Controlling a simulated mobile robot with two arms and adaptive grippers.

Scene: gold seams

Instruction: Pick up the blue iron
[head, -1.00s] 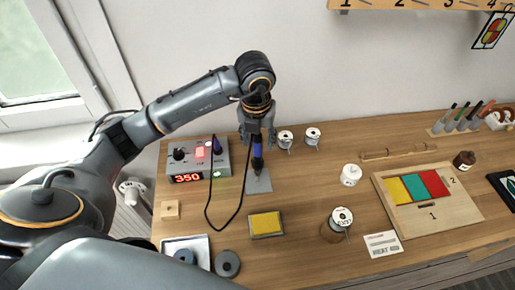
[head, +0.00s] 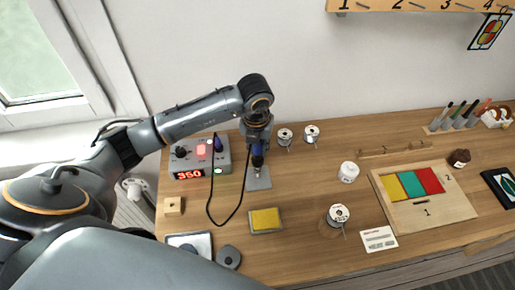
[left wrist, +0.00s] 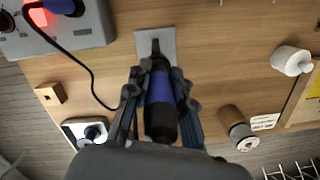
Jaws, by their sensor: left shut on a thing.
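The blue iron (left wrist: 159,88) has a blue grip with dark ends and stands between the fingers of my left gripper (left wrist: 155,80) in the left wrist view. In the head view the iron (head: 257,151) points down over a small grey plate (head: 259,183), and my left gripper (head: 256,138) is shut on its upper part. Whether the tip touches the plate is hard to tell. A black cord (head: 210,190) loops from the control station (head: 185,160) towards the iron. My right gripper is out of view.
The station reads 350 and has a second blue-topped part (head: 218,144). A yellow pad (head: 265,220) lies in front. Wire spools (head: 284,137) stand behind to the right. A board with coloured panels (head: 430,214) lies at right. The middle of the table is mostly clear.

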